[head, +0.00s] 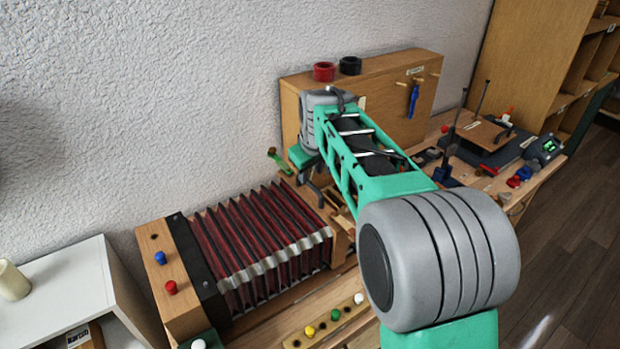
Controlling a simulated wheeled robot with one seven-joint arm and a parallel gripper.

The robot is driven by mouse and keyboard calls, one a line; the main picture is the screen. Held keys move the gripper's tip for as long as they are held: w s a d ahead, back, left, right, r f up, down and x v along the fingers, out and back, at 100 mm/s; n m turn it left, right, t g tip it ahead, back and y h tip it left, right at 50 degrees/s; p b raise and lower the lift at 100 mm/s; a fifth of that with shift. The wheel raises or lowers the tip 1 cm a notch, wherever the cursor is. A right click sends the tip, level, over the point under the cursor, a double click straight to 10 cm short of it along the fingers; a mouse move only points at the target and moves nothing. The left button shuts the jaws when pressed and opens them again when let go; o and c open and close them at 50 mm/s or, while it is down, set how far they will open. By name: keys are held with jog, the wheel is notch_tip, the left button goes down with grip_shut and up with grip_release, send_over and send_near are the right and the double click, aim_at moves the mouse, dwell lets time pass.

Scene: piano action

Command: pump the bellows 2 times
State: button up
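The bellows (262,240) have dark red pleats with pale metal edging and lie on the bench at the lower middle. A wooden end block (182,285) with a black strip closes their left end. Their right end meets a wooden part that is partly hidden by my arm. My gripper (314,190) points down just beyond the far right corner of the bellows. Its dark fingers are small and partly covered by my arm, so their opening and any contact are unclear.
A wooden cabinet (395,85) stands behind my arm, carrying a red ring (324,71) and a black ring (350,65). A strip with coloured pegs (322,322) lies in front of the bellows. Tools crowd the bench at right. A white shelf (70,290) stands at left.

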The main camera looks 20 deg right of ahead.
aim_at(309, 183)
jog(key=x, duration=0.5)
jog(key=shift+d+p, duration=0.1)
jog(key=shift+p, duration=0.3)
jog(key=shift+c, duration=0.2)
grip_shut()
dwell(0.7)
